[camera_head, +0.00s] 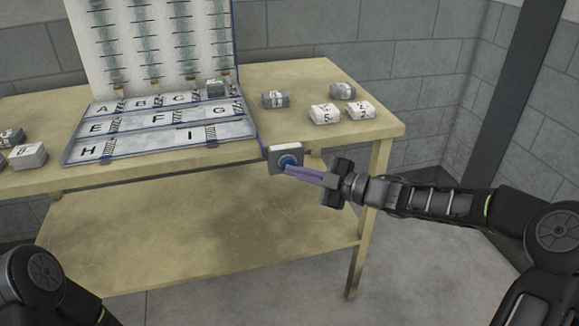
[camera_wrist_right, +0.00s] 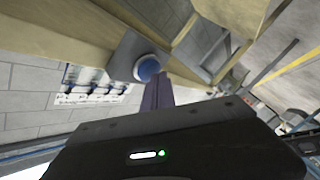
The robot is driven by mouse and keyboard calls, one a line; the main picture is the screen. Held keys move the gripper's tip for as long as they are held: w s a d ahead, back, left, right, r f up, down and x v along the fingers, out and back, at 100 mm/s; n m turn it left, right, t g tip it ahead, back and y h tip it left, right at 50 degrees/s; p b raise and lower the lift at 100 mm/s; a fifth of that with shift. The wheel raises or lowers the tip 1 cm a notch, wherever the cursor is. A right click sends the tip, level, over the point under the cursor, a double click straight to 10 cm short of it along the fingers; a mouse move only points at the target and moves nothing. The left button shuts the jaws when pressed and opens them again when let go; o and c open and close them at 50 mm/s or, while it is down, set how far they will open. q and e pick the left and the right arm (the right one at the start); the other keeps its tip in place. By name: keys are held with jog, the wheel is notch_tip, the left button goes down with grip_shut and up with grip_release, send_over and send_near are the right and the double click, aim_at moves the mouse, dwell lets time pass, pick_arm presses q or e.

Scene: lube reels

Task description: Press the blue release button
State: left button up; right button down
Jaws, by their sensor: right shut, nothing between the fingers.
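The blue release button (camera_head: 286,161) sits on a small light box (camera_head: 272,160) fixed to the front edge of the table. In the right wrist view the blue button (camera_wrist_right: 149,69) shows on its square plate (camera_wrist_right: 128,50). My right gripper (camera_head: 291,170) is shut and empty, with its purple fingers pointing at the button. The fingertips are at or very close to the button's face; I cannot tell if they touch. The fingers also show in the right wrist view (camera_wrist_right: 158,93). My left arm shows at the bottom left, but its gripper is out of view.
The wooden table (camera_head: 340,150) carries a lettered metal tray (camera_head: 160,160) with a tall white panel (camera_head: 150,45) behind it. Several small labelled blocks, including a dark one (camera_head: 275,99), lie on the table. A lower shelf (camera_head: 210,230) runs beneath. Open floor lies in front.

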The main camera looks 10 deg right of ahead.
jog(key=shift+s, duration=0.9)
jog(key=s, duration=0.5)
jog(key=shift+d+p, duration=0.2)
jog(key=shift+p, duration=0.1)
